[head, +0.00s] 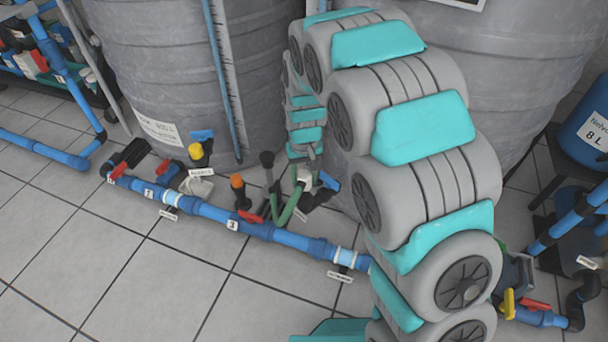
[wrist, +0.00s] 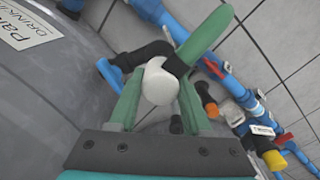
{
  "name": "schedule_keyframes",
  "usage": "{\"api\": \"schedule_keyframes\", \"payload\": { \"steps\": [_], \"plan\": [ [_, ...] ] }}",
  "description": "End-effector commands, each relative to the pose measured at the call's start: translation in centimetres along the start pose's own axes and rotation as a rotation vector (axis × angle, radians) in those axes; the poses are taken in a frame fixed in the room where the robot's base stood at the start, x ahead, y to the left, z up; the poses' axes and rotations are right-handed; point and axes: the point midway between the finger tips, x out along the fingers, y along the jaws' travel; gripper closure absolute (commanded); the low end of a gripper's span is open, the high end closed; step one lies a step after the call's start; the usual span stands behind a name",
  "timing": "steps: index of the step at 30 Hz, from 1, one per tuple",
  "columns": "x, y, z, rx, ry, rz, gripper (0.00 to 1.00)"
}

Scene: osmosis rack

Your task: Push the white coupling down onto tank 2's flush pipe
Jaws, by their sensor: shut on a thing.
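The white coupling (wrist: 160,84) shows as a rounded white piece between the green fingers of my gripper (wrist: 158,92) in the wrist view. My gripper is shut on it. Black pipe or fitting parts (wrist: 150,52) lie right beside it; whether the coupling is seated on a pipe I cannot tell. In the head view a white piece (head: 304,175) shows below my arm, near the floor between the tanks, with green parts next to it. A dark upright pipe stub (head: 267,160) stands just left. I cannot tell which pipe is tank 2's flush pipe.
A blue pipe line (head: 205,210) with numbered labels crosses the floor in front. Valves with red, yellow (head: 195,152) and orange (head: 237,182) parts stand along it. Large grey tanks (head: 165,60) stand behind. The tiled floor (head: 90,260) at front left is clear.

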Motion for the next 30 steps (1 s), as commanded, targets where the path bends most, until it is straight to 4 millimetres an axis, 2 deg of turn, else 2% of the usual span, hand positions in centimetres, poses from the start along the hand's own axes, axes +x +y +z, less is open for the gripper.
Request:
{"api": "schedule_keyframes", "payload": {
  "steps": [6, 13, 30],
  "plan": [
    [2.2, 0.0, 0.2, 0.0, -0.006, 0.0, 1.0],
    [3.9, 0.0, 0.1, 0.0, -0.004, 0.0, 1.0],
    [4.2, 0.0, 0.1, 0.0, -0.001, 0.0, 1.0]
  ]
}}
